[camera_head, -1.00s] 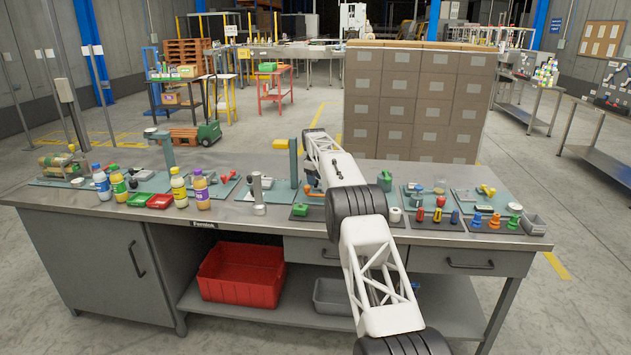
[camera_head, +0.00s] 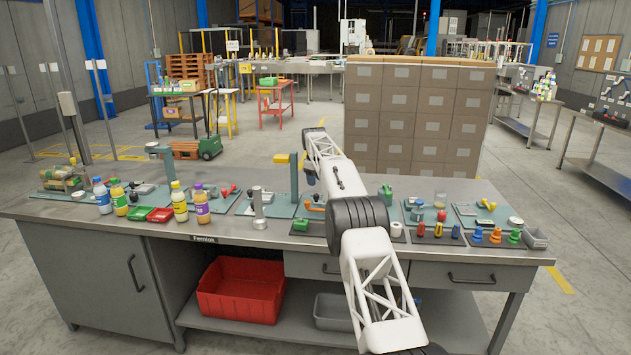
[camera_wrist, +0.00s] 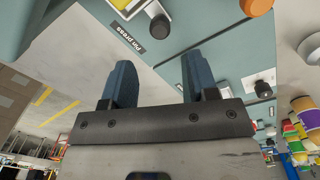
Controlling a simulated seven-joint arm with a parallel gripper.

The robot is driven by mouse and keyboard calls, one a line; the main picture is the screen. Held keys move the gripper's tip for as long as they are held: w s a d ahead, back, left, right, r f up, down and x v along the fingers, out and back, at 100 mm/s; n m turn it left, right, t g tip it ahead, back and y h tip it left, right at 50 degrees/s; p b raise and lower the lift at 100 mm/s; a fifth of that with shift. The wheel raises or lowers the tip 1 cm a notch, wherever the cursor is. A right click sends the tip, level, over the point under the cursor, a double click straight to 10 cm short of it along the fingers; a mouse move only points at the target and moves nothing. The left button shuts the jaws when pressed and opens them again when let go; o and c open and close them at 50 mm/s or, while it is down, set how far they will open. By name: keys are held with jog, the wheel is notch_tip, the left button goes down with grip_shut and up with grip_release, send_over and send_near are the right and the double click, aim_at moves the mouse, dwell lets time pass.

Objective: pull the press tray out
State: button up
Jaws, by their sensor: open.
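In the wrist view my gripper (camera_wrist: 157,72) is open, with nothing between its two dark blue fingers. Beyond it is a teal base plate (camera_wrist: 205,30) with a label reading "Pin press" (camera_wrist: 118,38). One black knob (camera_wrist: 160,26) stands at a grey part near the label. Another black knob (camera_wrist: 262,89) stands on a pale block at the right. An orange round part (camera_wrist: 257,6) is at the top edge. I cannot tell which part is the press tray.
The grey workbench (camera_head: 130,222) carries several fixtures. A teal post with a yellow head (camera_head: 283,158) stands just left of my arm. Bottles (camera_head: 180,203) and red and green trays stand to the left; coloured pegs (camera_head: 478,235) stand at right. A red bin (camera_head: 240,292) is below.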

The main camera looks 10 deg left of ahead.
jog(key=shift+d+f, duration=0.1)
jog(key=shift+d, duration=0.05)
jog(key=shift+s+d+f+n+t+y, duration=0.1)
jog(key=shift+s+d+n+t+y, duration=0.1)
jog(key=shift+d+y, duration=0.45)
jog(key=shift+s+d+f+n+t+y, duration=0.15)
jog(key=shift+d+y, duration=0.25)
jog(key=shift+y, duration=0.4)
jog(key=shift+s+d+n+t+y, duration=0.1)
jog(key=shift+d+t+y, duration=0.15)
jog(key=shift+d+y, duration=0.4)
jog(key=shift+a, duration=0.15)
jog(key=shift+x, duration=3.9)
